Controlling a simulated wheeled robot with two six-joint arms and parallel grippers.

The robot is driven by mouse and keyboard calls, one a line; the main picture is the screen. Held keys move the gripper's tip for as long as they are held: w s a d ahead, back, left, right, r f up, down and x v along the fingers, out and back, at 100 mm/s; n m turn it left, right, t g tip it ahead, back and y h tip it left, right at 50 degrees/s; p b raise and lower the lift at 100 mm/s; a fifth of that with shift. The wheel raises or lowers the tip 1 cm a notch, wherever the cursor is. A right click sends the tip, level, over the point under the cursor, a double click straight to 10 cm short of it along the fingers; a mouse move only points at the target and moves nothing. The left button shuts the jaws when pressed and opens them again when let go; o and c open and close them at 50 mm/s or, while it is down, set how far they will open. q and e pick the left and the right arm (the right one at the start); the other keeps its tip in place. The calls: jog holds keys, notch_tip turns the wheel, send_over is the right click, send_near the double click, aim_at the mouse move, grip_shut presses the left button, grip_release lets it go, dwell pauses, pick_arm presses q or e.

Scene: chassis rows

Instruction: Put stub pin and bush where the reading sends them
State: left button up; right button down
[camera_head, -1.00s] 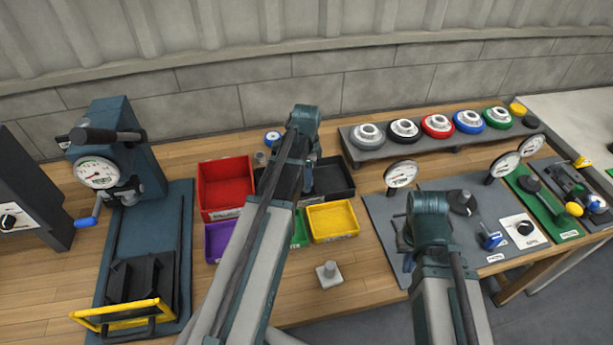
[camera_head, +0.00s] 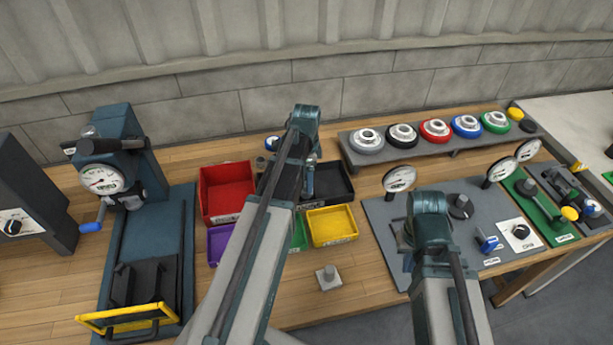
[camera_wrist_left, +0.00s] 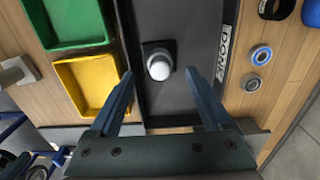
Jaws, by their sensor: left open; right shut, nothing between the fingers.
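In the left wrist view my left gripper (camera_wrist_left: 160,95) is open. Its fingers are spread over a black bin marked DONE (camera_wrist_left: 185,25). A short grey round-topped part (camera_wrist_left: 159,65) on a dark base stands in that bin, between and beyond the fingertips; nothing is gripped. I cannot tell whether it is the stub pin. Two small ring-shaped parts, possibly bushes, lie on the wood beyond the bin: one ring (camera_wrist_left: 262,55) and a smaller ring (camera_wrist_left: 250,84).
A red bin (camera_head: 227,190), a purple bin (camera_head: 219,243) and a yellow bin (camera_head: 331,226) stand near the black bin. A press with a dial (camera_head: 103,180) is at left. A grey plate with a gauge (camera_head: 399,178) is at right. A rack (camera_head: 380,155) holds several coloured-rimmed parts behind.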

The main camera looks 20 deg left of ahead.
pick_arm(q)
notch_tip(320, 180, up, 12)
jog(key=p, duration=1)
jog(key=shift+f+p, duration=0.2)
jog(key=shift+p, duration=0.1)
jog(key=s+d+f+n+b, duration=0.1)
jog(key=s+d+n, duration=0.2)
jog(key=s+d, duration=0.5)
jog(key=s+d+f+n+y+b, duration=0.1)
jog(key=s+d+n, duration=0.2)
jog(key=s+d, duration=0.5)
jog(key=d, duration=0.6)
jog(key=shift+s+d+f+n, duration=0.15)
jog(key=shift+s+d+n, duration=0.05)
jog(key=shift+d+n, duration=0.2)
